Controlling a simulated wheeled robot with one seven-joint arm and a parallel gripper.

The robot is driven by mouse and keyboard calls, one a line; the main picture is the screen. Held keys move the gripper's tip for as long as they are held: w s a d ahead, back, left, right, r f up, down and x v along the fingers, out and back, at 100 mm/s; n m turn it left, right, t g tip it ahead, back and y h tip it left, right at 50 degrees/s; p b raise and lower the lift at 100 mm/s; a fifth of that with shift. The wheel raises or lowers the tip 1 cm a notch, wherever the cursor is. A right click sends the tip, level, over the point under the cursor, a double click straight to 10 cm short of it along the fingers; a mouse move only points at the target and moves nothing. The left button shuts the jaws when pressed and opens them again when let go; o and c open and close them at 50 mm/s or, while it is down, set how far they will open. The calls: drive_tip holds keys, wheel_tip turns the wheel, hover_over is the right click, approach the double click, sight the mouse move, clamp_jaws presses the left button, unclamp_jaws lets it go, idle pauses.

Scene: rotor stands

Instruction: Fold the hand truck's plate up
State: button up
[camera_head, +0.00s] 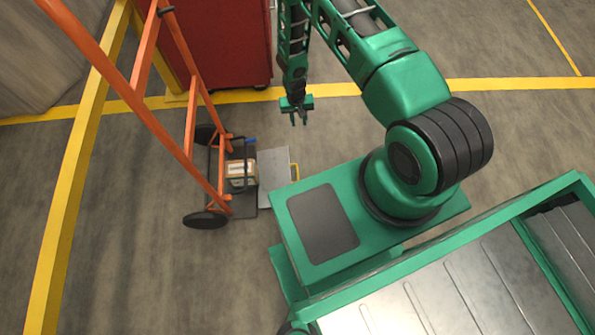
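The orange hand truck (188,135) stands on the floor at the left, with black wheels.
A small brown box (240,171) sits on the truck's dark base, left of the plate. A red cabinet (215,45) stands behind. A yellow post (78,170) is at the left. Bare floor (345,130) lies right of my gripper.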

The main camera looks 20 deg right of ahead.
hover_over(297, 172)
wheel_tip(297, 172, down, 17)
drive_tip(key=shift+y, duration=0.3)
wheel_tip(297, 172, down, 10)
drive_tip(key=shift+f, duration=0.2)
clamp_jaws()
